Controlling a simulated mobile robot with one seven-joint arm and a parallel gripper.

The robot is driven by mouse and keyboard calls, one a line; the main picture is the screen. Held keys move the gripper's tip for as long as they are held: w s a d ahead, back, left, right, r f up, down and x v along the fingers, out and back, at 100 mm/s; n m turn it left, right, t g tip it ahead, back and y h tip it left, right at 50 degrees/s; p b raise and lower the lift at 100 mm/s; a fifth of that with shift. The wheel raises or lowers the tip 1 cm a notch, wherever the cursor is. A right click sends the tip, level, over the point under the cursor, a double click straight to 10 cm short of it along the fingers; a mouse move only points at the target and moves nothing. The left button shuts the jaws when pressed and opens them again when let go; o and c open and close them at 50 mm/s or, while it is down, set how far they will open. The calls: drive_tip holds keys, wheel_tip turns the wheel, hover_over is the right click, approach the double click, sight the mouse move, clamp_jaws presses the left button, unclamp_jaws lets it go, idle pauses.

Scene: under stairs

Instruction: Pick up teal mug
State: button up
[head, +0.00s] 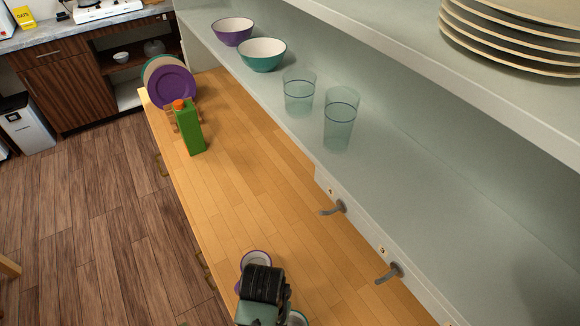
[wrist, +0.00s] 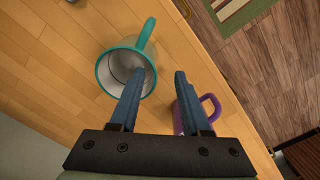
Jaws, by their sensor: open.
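The teal mug shows in the wrist view with a teal rim (wrist: 101,72), a pale inside and a teal handle pointing up and right. My gripper (wrist: 159,73) is open; its left finger overlaps the mug's opening and right side in the picture. Whether that finger is inside the mug or above it, I cannot tell. Nothing is held between the fingers. In the head view my gripper hides most of the teal mug, with only a bit of rim (head: 299,317) showing at the bottom.
A purple mug (wrist: 210,102) stands close by the right finger and also shows in the head view (head: 257,257). A green carton (head: 191,130) and plates (head: 172,88) stand farther along the wooden counter (head: 235,150). Hooks (head: 334,208) jut out below the shelf with glasses (head: 299,93).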

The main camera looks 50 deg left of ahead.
sight(297, 318)
drive_tip(key=shift+w+d+f+p, duration=0.15)
drive_tip(key=shift+f+p, duration=0.15)
drive_tip(key=shift+f, duration=1.3)
drive_tip(key=shift+w+d+f+p, duration=0.15)
drive_tip(key=shift+f+p, duration=0.15)
drive_tip(key=shift+f, duration=1.3)
clamp_jaws()
drive_tip(key=shift+s, duration=0.15)
